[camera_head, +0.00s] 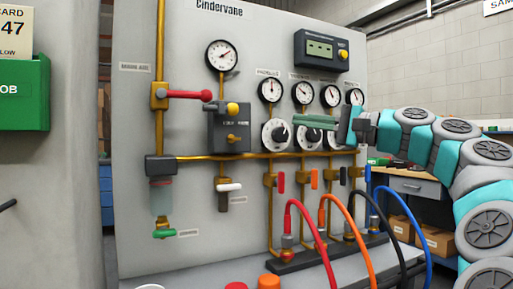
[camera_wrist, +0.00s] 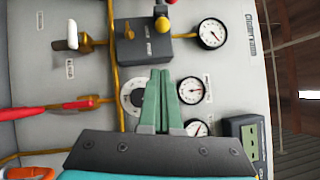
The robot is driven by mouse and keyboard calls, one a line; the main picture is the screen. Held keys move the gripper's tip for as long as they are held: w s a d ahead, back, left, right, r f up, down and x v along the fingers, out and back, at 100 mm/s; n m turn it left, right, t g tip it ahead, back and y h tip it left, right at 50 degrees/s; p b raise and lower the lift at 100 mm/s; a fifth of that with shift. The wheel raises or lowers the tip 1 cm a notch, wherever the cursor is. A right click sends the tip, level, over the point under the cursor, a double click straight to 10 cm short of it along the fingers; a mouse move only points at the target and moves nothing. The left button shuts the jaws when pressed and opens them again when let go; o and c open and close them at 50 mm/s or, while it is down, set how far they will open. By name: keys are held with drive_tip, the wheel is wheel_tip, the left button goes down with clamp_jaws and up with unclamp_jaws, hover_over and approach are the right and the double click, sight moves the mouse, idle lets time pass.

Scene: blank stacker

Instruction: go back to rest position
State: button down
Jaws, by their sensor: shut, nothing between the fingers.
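My gripper (camera_head: 297,121) reaches in from the right in the head view, in front of the panel (camera_head: 140,115). Its green fingers are together and empty. In the wrist view the shut fingers (camera_wrist: 160,72) point at the panel and partly cover a white dial knob (camera_wrist: 130,97). In the head view they lie across the row of knobs, just below the small gauges. I cannot tell whether the fingertips touch a knob. My arm bends away to the right.
A large gauge (camera_head: 222,56), a red lever (camera_head: 190,94) and a digital display box (camera_head: 321,50) are on the panel. Red (camera_head: 318,240), orange (camera_head: 352,225) and blue (camera_head: 425,225) hoses arch out below my arm. A workbench (camera_head: 415,187) stands behind at right.

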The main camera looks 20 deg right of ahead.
drive_tip(key=w+a+f+n+g, duration=0.1)
drive_tip(key=a+f+n+g, duration=0.15)
drive_tip(key=a+f, duration=0.55)
drive_tip(key=a+f+n+g, duration=0.2)
drive_tip(key=a+f+g, duration=0.25)
drive_tip(key=a, duration=0.65)
drive_tip(key=s+a+f+n+g+h, duration=0.1)
drive_tip(key=s+a+f+g, duration=0.2)
drive_tip(key=f, duration=0.4)
drive_tip(key=s+a+f+n+h, duration=0.1)
drive_tip(key=s+a+f+n, duration=0.1)
drive_tip(key=a+f, duration=0.45)
drive_tip(key=s+a+f+n+g+h, duration=0.1)
drive_tip(key=s+f+g+h, duration=0.1)
drive_tip(key=s+f, duration=0.4)
drive_tip(key=s+f+n+g+h, duration=0.15)
drive_tip(key=s+f, duration=0.25)
drive_tip(key=f, duration=0.5)
drive_tip(key=s+d+f+n+g+h, duration=0.1)
drive_tip(key=s+d+f+g+h, duration=0.1)
drive_tip(key=s+d+f, duration=0.2)
drive_tip(key=s+d+f+n+g+h, duration=0.1)
drive_tip(key=s+d+f+g+h, duration=0.1)
drive_tip(key=s+f, duration=0.9)
drive_tip(key=shift+s+d+n+h, duration=0.3)
drive_tip(key=shift+s+d+h, duration=0.55)
drive_tip(key=shift+s+d, duration=0.3)
drive_tip(key=c, duration=1.6)
unclamp_jaws()
drive_tip(key=shift+w, duration=0.1)
